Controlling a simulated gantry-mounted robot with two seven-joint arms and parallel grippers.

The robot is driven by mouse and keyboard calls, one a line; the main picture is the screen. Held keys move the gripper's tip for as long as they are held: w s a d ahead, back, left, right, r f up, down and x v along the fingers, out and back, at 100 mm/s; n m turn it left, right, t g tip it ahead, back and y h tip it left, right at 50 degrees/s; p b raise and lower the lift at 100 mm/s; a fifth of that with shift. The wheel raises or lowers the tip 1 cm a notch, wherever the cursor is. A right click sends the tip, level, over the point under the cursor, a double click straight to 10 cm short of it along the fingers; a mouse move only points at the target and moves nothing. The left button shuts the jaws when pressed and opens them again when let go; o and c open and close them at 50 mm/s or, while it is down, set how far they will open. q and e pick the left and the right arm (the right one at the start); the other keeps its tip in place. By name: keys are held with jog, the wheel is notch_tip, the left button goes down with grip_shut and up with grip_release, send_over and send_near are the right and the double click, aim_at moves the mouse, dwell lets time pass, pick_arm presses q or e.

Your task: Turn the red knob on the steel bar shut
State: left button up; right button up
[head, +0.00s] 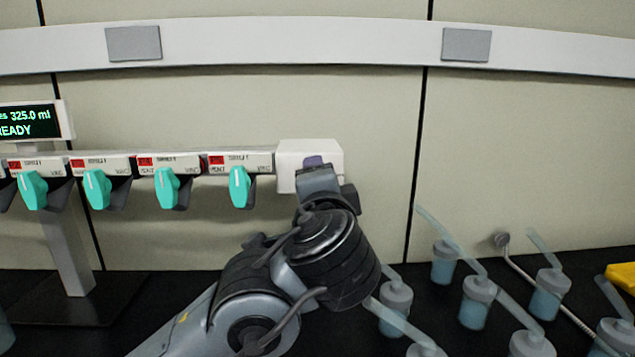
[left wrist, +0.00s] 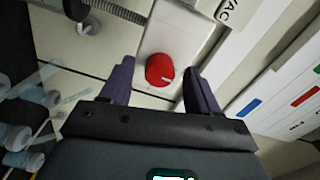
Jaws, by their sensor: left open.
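The red knob (left wrist: 160,70) shows in the left wrist view on the white end block (left wrist: 178,35) of the bar. It has a short pale mark on its face. My left gripper (left wrist: 152,85) is open, with one purple finger on each side of the knob and a gap to each. In the head view the end block (head: 290,166) is at the right end of the bar (head: 262,160). My left gripper (head: 313,163) is in front of it there and hides the knob. My right gripper is in neither view.
Several teal valve handles (head: 239,187) line the bar left of the end block. A display (head: 28,122) stands at the far left. Several capped flasks (head: 478,300) with tubes stand on the black bench at right. A yellow object (head: 622,277) lies at the right edge.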

pick_arm(q)
jog(key=s+p, duration=0.1)
jog(key=s, duration=0.8)
jog(key=shift+s+d, duration=0.35)
